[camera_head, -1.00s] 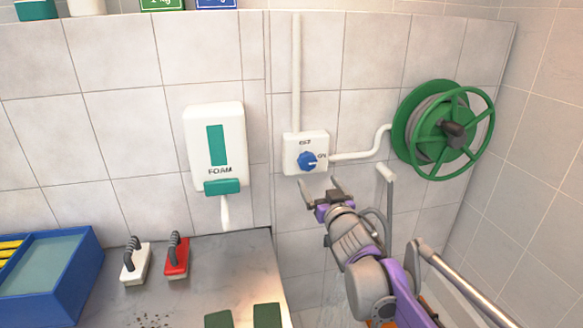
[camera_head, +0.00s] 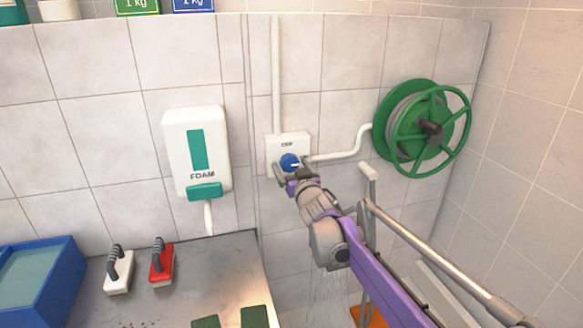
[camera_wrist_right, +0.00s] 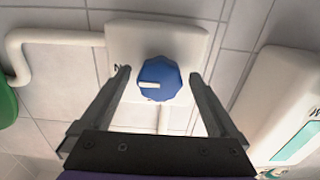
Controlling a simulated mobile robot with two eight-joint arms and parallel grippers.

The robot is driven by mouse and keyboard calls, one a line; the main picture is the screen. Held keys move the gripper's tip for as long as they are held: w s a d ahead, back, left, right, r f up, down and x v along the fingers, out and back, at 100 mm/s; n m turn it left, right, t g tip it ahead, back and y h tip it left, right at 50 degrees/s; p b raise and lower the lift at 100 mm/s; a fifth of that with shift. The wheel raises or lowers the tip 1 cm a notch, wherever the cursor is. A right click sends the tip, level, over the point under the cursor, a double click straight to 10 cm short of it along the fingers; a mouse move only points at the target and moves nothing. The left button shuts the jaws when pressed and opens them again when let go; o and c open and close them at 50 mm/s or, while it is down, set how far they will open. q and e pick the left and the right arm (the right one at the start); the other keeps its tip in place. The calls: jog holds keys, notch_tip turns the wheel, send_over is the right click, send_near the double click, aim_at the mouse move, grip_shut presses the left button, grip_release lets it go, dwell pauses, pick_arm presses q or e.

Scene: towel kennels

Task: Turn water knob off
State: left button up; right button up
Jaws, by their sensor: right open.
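The blue water knob (camera_head: 290,162) sits on a white wall box (camera_head: 287,141) with a pipe above and another running right. In the right wrist view the knob (camera_wrist_right: 159,79) has a white pointer mark toward the left and lies between and just beyond my fingertips. My right gripper (camera_head: 289,172) is open at the box, its fingers (camera_wrist_right: 158,78) on either side of the knob with a gap showing on both sides. The gripper partly hides the box's lower part and the "ON" label in the head view. My left gripper is not in view.
A green hose reel (camera_head: 424,127) is on the wall to the right. A white foam dispenser (camera_head: 196,150) hangs to the left. Below are a grey counter (camera_head: 195,270), a white brush (camera_head: 119,272), a red brush (camera_head: 162,262) and a blue tray (camera_head: 64,280). Water streams fall below my right arm.

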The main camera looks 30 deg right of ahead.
jog(key=c, duration=1.3)
jog(key=shift+c, duration=0.3)
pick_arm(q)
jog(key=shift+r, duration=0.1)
pick_arm(e)
jog(key=shift+n, duration=0.3)
jog(key=n+p, duration=0.1)
jog(key=n, duration=0.3)
jog(key=shift+r+p, duration=0.1)
jog(key=shift+p, duration=0.2)
jog(key=n+p, duration=0.1)
jog(key=n, duration=0.4)
jog(key=shift+d+p, duration=0.1)
jog(key=shift+p, duration=0.2)
jog(key=n+p, duration=0.1)
jog(key=n, duration=0.3)
jog(key=shift+r+p, duration=0.15)
jog(key=shift+p, duration=0.25)
pick_arm(q)
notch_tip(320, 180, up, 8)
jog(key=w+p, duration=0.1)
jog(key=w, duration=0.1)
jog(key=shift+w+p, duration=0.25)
jog(key=shift+p, duration=0.05)
pick_arm(e)
jog(key=shift+n, duration=2.2)
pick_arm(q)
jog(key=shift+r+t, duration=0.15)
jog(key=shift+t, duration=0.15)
